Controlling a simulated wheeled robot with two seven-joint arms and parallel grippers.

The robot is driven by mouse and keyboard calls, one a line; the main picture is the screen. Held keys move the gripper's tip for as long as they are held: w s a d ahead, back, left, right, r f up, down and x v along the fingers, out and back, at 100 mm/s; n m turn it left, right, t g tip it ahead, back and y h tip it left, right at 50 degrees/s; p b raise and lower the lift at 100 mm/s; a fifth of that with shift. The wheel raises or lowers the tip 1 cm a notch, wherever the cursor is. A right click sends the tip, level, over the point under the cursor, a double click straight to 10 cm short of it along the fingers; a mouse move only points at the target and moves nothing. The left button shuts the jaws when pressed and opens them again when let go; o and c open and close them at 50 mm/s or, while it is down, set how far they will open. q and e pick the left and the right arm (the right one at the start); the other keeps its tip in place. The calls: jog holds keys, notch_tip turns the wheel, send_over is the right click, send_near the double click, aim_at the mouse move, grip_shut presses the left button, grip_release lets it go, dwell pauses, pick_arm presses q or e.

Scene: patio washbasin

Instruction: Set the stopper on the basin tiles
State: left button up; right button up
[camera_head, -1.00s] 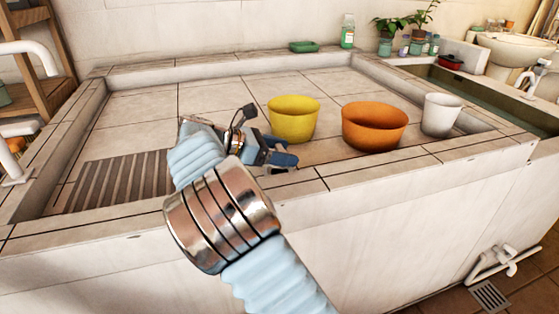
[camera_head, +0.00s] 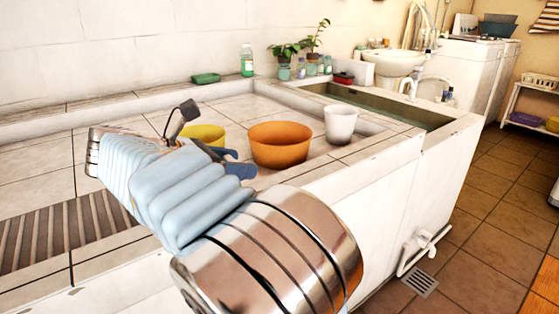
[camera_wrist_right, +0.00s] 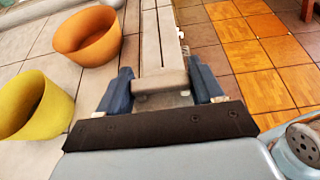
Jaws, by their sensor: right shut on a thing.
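My right gripper (camera_head: 236,163) is over the front rim of the tiled basin top (camera_head: 35,192), in front of the yellow bowl and left of the orange bowl. In the head view my wrist and fingers hide the stopper. My left gripper is in neither view.
An orange bowl (camera_head: 280,146), a yellow bowl (camera_head: 206,134) and a white cup (camera_head: 340,124) stand on the tiles close to the gripper. A green dish (camera_head: 206,79) and a bottle (camera_head: 247,60) stand on the back ledge. Tiles left of the arm are clear beside a slatted grate (camera_head: 60,230).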

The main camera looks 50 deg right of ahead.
jog(key=d, duration=0.4)
jog(key=shift+b, duration=0.4)
jog(key=w+d+f, duration=0.7)
jog(key=w+d, duration=0.1)
jog(key=shift+f+b, duration=0.4)
jog(key=shift+w+d+f, duration=0.25)
jog(key=shift+d+f, duration=0.05)
jog(key=shift+f, duration=0.15)
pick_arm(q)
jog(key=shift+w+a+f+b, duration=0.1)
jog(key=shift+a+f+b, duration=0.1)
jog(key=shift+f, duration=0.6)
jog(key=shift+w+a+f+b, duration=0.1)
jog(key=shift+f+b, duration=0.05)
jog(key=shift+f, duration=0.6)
pick_arm(e)
jog(key=shift+w+d+f, duration=0.1)
jog(key=shift+w+f, duration=0.05)
jog(key=shift+f, duration=1.6)
jog(key=o, duration=1)
jog(key=shift+f, duration=0.1)
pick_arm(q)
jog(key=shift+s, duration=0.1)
pick_arm(e)
jog(key=shift+o, duration=0.2)
